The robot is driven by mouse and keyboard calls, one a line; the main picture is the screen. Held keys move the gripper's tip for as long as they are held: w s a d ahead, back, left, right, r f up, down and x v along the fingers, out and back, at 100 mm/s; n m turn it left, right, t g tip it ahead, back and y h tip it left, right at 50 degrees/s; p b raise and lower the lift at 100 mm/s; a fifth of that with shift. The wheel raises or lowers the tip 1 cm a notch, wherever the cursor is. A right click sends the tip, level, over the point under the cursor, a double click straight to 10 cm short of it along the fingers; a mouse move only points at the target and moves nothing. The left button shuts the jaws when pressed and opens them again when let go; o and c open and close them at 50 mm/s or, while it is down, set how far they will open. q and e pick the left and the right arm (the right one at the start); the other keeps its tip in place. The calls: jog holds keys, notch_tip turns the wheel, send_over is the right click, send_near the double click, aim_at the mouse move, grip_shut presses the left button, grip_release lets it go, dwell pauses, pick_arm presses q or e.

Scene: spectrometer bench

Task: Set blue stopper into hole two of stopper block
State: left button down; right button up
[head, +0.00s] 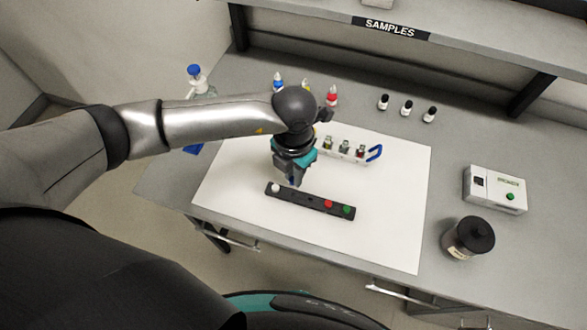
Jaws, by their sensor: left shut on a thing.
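The black stopper block (311,201) lies on the white mat (400,215), running from upper left to lower right. A white stopper (276,188) sits at its left end; a red stopper (328,204) and a green stopper (347,210) sit towards its right end. My left gripper (293,180) points down at the block's rear edge, just right of the white stopper. It is shut on the blue stopper (291,181), which shows only as a small bit of blue between the fingers. I cannot tell whether the stopper touches the block. My right gripper is not in view.
A white rack of small vials (345,150) with a blue handle stands behind the block. Dropper bottles (332,96) and black-capped vials (406,107) stand further back. A white instrument (495,190) and a dark lidded jar (468,238) are at right. The mat's right part is clear.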

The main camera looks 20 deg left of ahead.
aim_at(294, 198)
pick_arm(q)
jog(key=shift+f+b, duration=0.4)
jog(key=shift+f, duration=0.05)
jog(key=shift+f+b, duration=1.7)
jog(key=shift+f, duration=0.25)
jog(key=shift+f, duration=0.15)
jog(key=shift+f+b, duration=0.95)
jog(key=c, duration=0.9)
grip_release()
jog(key=shift+s, duration=0.1)
jog(key=shift+o, duration=0.7)
jog(key=shift+d, duration=0.1)
